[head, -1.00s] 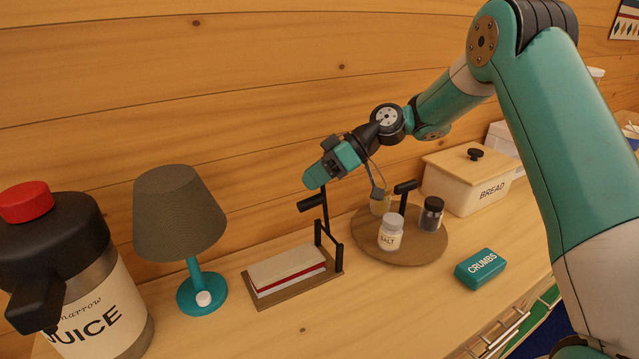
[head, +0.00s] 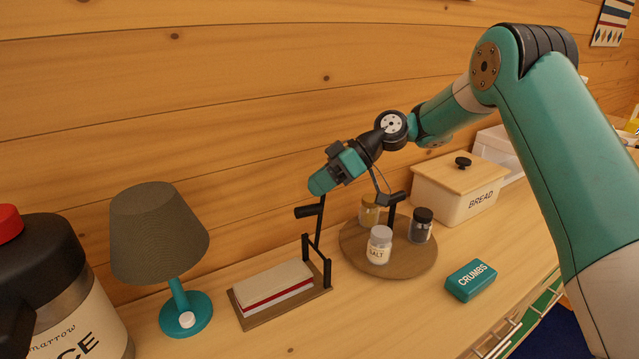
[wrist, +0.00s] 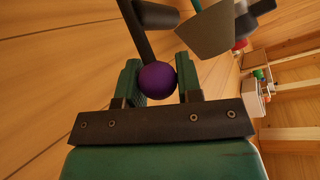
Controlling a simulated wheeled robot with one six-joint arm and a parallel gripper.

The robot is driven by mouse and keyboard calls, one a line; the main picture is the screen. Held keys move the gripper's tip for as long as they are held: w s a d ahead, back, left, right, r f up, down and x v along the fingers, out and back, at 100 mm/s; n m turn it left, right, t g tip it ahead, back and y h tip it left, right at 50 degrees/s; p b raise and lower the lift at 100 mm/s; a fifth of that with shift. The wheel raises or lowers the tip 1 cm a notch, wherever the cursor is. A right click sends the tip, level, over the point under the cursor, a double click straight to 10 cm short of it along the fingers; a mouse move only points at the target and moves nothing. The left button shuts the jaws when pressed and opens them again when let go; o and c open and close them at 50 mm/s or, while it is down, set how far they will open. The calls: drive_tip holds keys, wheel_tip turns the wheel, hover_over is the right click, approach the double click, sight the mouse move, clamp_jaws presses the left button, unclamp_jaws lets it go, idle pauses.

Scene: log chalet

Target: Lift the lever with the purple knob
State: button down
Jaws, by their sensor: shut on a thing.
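The purple knob (wrist: 158,80) sits between the two green fingers of my gripper (wrist: 160,82) in the wrist view. The gripper is shut on it. A black lever rod (wrist: 138,35) runs from the knob to the top of that view, past a black cylindrical grip (wrist: 156,15). In the head view my gripper (head: 322,184) is at the top of the lever (head: 319,225), which stands up from a wooden base (head: 255,316). The gripper hides the knob there. The black grip (head: 308,211) sticks out left, just below the gripper. A white-and-red block (head: 273,286) lies on the base.
To the right are a round board (head: 410,265) with a salt jar (head: 379,246) and other jars, a crumbs box (head: 470,281) and a bread box (head: 450,205). The wooden wall is behind.

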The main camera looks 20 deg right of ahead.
drive_tip(key=c, duration=0.8)
unclamp_jaws()
drive_tip(key=shift+d+r, duration=0.1)
drive_tip(key=shift+r, duration=0.15)
drive_tip(key=shift+f, duration=0.1)
drive_tip(key=p+v, duration=1.1)
drive_tip(key=v, duration=0.6)
drive_tip(key=shift+d, duration=0.1)
